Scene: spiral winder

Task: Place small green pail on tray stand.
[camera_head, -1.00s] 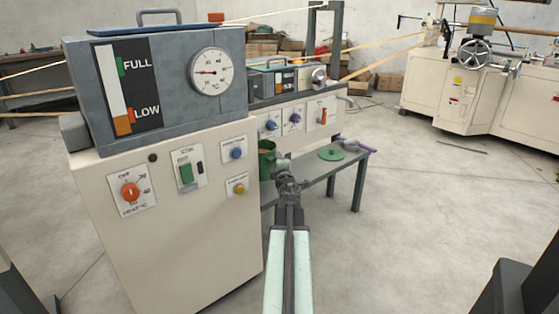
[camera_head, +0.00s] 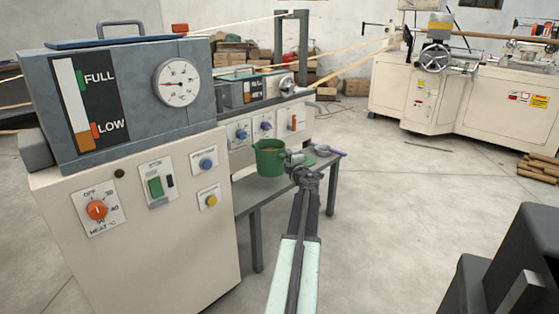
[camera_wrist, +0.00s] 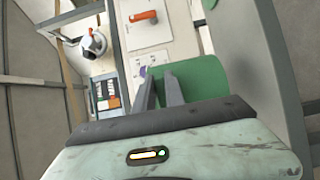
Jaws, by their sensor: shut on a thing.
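The small green pail (camera_head: 270,160) is upright by the near left part of the grey stand (camera_head: 247,190), with something orange-brown just showing inside. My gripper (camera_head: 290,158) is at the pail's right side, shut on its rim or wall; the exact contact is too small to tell. In the wrist view the two dark fingers (camera_wrist: 160,90) are close together against the green pail (camera_wrist: 197,82). I cannot tell whether the pail's bottom touches the stand top.
A green disc (camera_head: 322,150) and a purple-handled tool (camera_head: 328,149) lie on the stand, partly behind my gripper. The cream control cabinet (camera_head: 140,235) stands close on the left. A panel with knobs (camera_head: 265,128) is behind the pail. Open floor (camera_head: 390,200) lies to the right.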

